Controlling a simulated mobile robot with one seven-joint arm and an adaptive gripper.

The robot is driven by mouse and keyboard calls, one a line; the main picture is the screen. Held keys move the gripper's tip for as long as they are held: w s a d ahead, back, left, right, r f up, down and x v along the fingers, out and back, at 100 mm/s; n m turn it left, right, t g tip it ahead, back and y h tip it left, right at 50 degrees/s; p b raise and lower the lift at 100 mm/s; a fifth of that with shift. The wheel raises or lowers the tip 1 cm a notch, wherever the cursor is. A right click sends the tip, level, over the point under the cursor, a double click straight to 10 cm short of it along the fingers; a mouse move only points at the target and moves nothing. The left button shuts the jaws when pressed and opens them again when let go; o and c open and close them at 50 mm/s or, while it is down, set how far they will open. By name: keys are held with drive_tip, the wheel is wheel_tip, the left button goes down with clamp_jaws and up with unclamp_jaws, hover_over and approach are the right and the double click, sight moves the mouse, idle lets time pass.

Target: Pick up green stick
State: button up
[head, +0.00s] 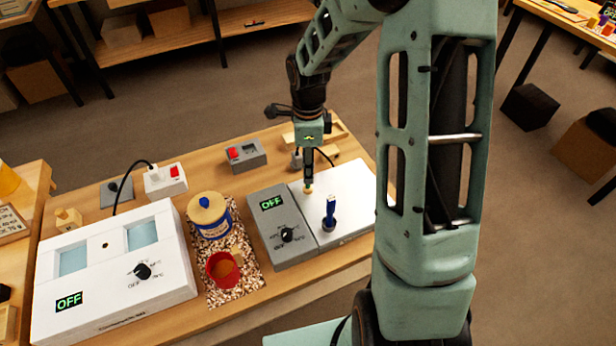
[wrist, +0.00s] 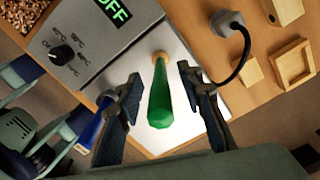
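The green stick (wrist: 160,102) has a pale wooden tip and appears to stand on the white plate of the hot-plate unit. In the wrist view it lies between the two fingers of my gripper (wrist: 159,80), with a gap on each side. My gripper is open, pointing down over the white plate (head: 357,192). In the head view only a small part of the stick (head: 308,187) shows below my gripper (head: 309,168); the fingers hide the rest.
A blue-handled tool (head: 330,212) stands on the plate close to my gripper. The grey control box (head: 284,238) reads OFF. A blue tin (head: 209,216), a red cup (head: 223,270) and a white heater box (head: 110,265) stand to the left. Small wooden pieces (wrist: 295,63) lie beyond the plate.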

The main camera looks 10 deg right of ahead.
clamp_jaws()
idle(0.4)
